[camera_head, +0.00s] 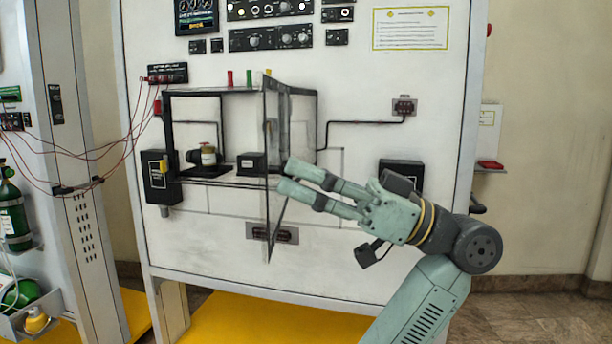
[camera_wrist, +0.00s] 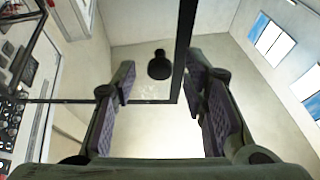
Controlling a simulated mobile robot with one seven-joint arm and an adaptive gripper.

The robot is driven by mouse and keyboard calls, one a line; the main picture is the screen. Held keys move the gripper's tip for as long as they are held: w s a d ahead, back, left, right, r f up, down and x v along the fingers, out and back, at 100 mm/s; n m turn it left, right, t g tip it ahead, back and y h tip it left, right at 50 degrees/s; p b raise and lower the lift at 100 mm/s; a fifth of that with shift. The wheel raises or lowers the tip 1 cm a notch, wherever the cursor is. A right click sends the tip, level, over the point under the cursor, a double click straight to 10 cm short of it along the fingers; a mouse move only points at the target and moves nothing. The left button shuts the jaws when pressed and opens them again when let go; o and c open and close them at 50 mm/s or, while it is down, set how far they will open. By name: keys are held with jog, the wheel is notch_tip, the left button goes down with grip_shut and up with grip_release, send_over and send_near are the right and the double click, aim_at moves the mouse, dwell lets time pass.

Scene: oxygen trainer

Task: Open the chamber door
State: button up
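The chamber (camera_head: 215,91) is a clear box with a dark frame, mounted on a white panel. Its glass door (camera_head: 275,215) stands swung out from the front, seen nearly edge-on. My gripper (camera_head: 287,176) is at the door's right side, fingers pointing left and apart. In the wrist view my gripper (camera_wrist: 159,88) is open, with a gap between the pads. The door's dark frame (camera_wrist: 185,45) crosses between the fingers, its corner near the right pad. A black knob-like part (camera_wrist: 160,66) shows between the fingertips. Whether a finger touches the door cannot be told.
A black box (camera_head: 400,172) on the panel is partly behind my arm. Red wires (camera_head: 110,150) hang at left.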

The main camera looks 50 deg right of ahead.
jog(key=v, duration=1.2)
dwell(0.3)
